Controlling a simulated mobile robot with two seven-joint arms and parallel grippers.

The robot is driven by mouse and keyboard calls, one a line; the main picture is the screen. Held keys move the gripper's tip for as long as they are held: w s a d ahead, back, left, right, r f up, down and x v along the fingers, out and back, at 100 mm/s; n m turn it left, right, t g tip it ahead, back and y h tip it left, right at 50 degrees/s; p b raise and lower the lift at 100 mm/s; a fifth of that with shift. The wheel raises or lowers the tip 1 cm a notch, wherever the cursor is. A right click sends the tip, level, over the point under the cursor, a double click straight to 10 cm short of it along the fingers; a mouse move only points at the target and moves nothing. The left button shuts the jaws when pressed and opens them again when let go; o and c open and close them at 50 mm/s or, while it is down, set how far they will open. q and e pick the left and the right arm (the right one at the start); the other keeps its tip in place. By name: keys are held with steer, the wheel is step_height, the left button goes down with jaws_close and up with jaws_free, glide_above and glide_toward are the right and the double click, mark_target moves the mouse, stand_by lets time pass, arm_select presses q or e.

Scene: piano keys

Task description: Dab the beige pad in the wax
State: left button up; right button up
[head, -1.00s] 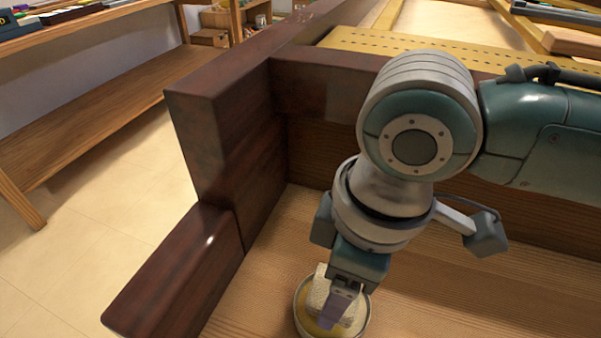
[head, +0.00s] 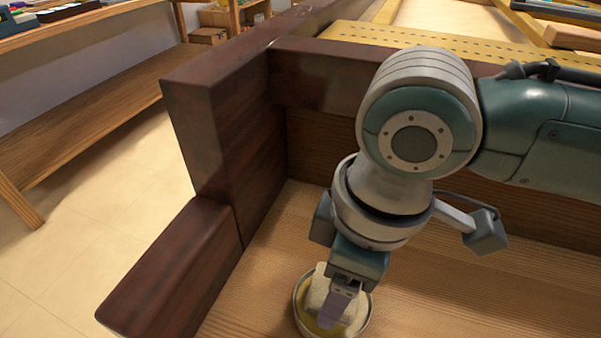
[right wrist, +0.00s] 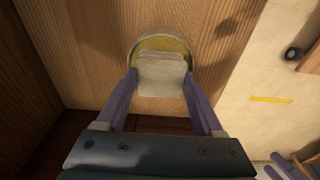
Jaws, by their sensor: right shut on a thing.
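The beige pad (head: 322,292) is a small pale block between the fingers of my right gripper (head: 340,300). The gripper is shut on the pad and points down. The wax is yellowish and sits in a round shallow tin (head: 300,312) on the wooden keybed. The pad is over the tin, within its rim, and seems to be at the wax; contact cannot be made out. In the right wrist view the pad (right wrist: 161,75) covers much of the tin, with wax (right wrist: 160,45) showing along the far side.
A dark wooden cheek block (head: 175,265) and upright side (head: 225,130) of the piano stand left of the tin. A dark rail (head: 315,80) runs behind. The bare keybed (head: 440,300) right of the tin is clear.

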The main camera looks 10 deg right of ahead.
steer(key=shift+f, duration=0.45)
stand_by(0.3)
stand_by(0.8)
steer(key=shift+d+f, duration=0.1)
steer(key=shift+f, duration=0.05)
stand_by(0.9)
step_height(320, 180, up, 3)
steer(key=p, duration=0.4)
step_height(320, 180, up, 4)
steer(key=p, duration=0.5)
stand_by(0.5)
